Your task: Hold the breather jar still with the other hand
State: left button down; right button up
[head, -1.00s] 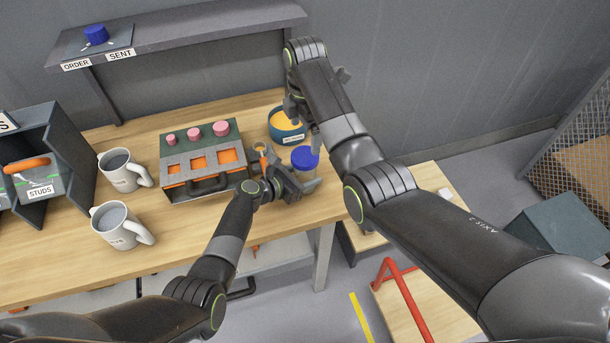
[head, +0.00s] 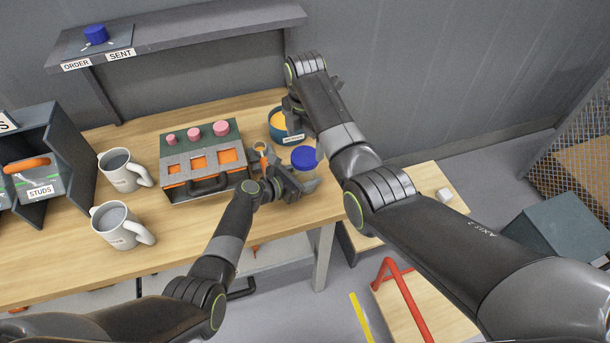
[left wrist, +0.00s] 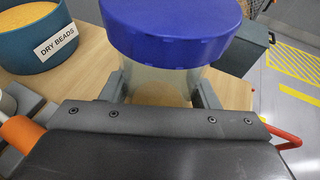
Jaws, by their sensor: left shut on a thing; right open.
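The breather jar (head: 305,177) is clear, with a blue lid (head: 304,158), and stands upright near the right end of the workbench. In the left wrist view its lid (left wrist: 170,30) is large, and the clear body (left wrist: 160,80) sits between the two fingers. My left gripper (head: 296,184) is shut on the jar's body, below the lid. My right gripper (head: 300,103) is open and empty, beyond the jar and close to the bead tub. It is apart from the jar and partly hidden by my own right arm.
A teal tub of dry beads (head: 275,132) stands behind the jar. A box with pink knobs and orange windows (head: 203,160) is to its left. Two mugs (head: 120,170) stand farther left, by the studs bin (head: 50,187). The bench's front right corner is bare.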

aim_at(305, 156)
jog(key=shift+f, duration=2.45)
jog(key=c, duration=1)
jog(key=m, duration=0.6)
jog(key=shift+c, duration=0.2)
jog(key=m, duration=1.8)
jog(key=o, duration=1.1)
